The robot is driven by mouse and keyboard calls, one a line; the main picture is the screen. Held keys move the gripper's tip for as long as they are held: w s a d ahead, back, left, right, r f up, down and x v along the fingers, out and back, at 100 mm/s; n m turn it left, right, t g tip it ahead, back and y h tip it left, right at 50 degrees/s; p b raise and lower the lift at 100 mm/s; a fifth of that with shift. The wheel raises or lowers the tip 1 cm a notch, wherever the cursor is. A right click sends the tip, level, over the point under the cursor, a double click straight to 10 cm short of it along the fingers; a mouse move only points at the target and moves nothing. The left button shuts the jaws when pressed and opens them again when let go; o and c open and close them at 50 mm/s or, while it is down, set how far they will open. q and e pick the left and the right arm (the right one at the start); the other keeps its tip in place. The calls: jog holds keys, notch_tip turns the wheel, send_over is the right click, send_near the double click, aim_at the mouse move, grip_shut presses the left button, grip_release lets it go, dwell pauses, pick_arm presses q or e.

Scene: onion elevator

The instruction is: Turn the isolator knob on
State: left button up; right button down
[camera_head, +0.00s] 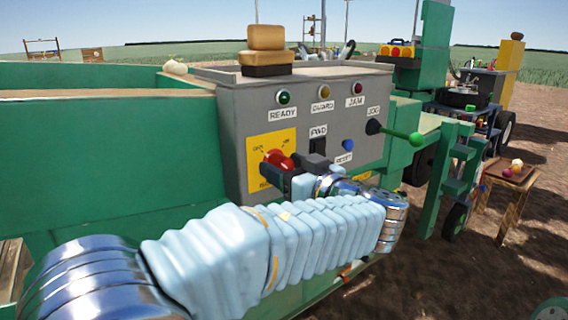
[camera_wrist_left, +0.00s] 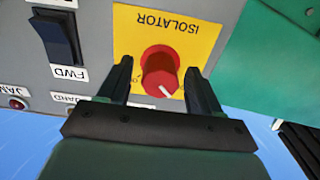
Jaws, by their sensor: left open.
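The red isolator knob (camera_wrist_left: 160,72) sits on a yellow plate (camera_wrist_left: 190,25) marked ISOLATOR on the grey control panel. In the left wrist view the knob lies between the two open fingers of my left gripper (camera_wrist_left: 158,88), with a gap on each side. A white mark shows on the knob's face. In the head view the knob (camera_head: 278,160) is partly hidden by my left gripper (camera_head: 290,178), which is in front of the yellow plate (camera_head: 260,146). My right gripper is not in view.
The grey panel (camera_head: 300,108) also carries a FWD switch (camera_head: 318,146), a blue button (camera_head: 347,145), a green-tipped JOG lever (camera_head: 400,134) and READY, GUARD and JAM lamps. Tan blocks (camera_head: 266,45) lie on top. Green machine walls (camera_head: 110,140) stand to the left.

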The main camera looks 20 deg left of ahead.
pick_arm(q)
jog(key=shift+w+a, duration=0.2)
jog(key=shift+a, duration=0.1)
jog(key=c, duration=1)
jog(key=shift+c, duration=0.2)
